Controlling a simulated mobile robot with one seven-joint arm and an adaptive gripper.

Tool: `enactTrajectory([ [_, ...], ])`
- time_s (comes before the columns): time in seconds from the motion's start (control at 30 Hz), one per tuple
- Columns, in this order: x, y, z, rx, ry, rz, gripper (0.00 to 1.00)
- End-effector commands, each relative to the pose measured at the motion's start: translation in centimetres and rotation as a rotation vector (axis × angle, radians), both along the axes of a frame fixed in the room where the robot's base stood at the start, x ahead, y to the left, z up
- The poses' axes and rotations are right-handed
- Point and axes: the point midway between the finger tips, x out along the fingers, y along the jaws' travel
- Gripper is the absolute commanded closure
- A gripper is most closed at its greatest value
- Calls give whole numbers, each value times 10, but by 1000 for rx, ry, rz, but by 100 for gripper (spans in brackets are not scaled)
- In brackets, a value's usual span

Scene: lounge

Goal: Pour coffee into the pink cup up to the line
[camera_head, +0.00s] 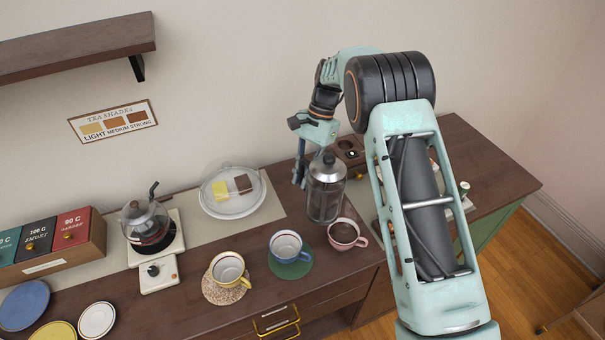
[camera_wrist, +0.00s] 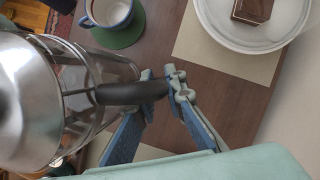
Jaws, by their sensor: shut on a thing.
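My gripper (camera_head: 301,172) is shut on the black handle of the glass coffee press (camera_head: 325,196). In the wrist view the fingertips (camera_wrist: 163,84) close around the end of this handle, and the steel lid of the press (camera_wrist: 25,100) fills the left side. The press looks roughly upright, just behind and left of the pink cup. I cannot tell whether its base touches the counter. The pink cup (camera_head: 362,241) stands upright near the counter's front edge, with brown showing inside; its fill line cannot be made out.
A blue cup (camera_head: 287,246) on a green coaster and a yellow cup (camera_head: 228,268) stand left of the pink cup. A domed plate (camera_head: 232,203), a glass kettle on a white base (camera_head: 158,276) and tea boxes (camera_head: 50,245) are further left. My arm hides part of the right counter.

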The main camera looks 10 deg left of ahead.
Motion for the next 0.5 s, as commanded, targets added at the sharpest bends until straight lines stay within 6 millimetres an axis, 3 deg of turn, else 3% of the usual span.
enactTrajectory([
  [0.5,5,7,15,85,-60,-1,100],
])
